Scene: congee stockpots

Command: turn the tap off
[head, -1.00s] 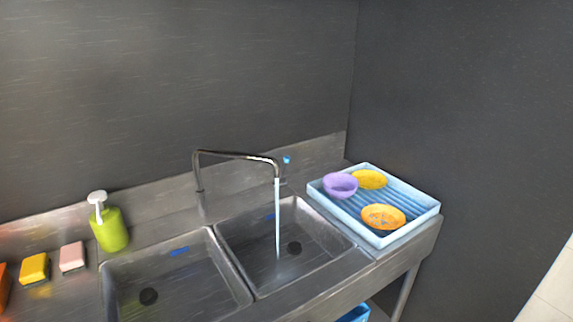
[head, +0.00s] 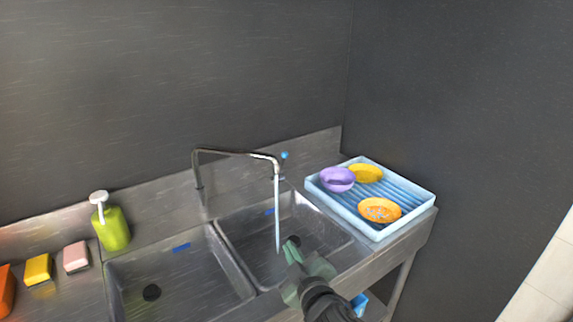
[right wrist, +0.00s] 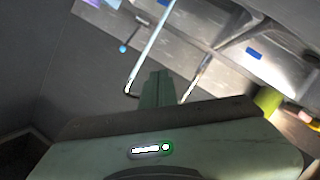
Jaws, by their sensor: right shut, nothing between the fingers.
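The steel tap (head: 236,153) stands at the back of the double sink, its spout bent over the right basin (head: 318,238). A pale blue stream of water (head: 277,215) falls from the spout. A small blue-tipped handle (head: 284,155) sits just right of the spout's end; it also shows in the right wrist view as a blue knob (right wrist: 123,49). My right gripper (head: 291,243) is shut and empty, over the right basin, below the handle and apart from it. In the right wrist view, its green fingers (right wrist: 155,88) show near the tap. My left gripper is not in view.
A light blue tray (head: 413,213) with a purple bowl (head: 337,179) and two yellow-orange dishes stands right of the sink. A green soap bottle (head: 112,229) and several sponges are at the left. Dark walls close the back and right.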

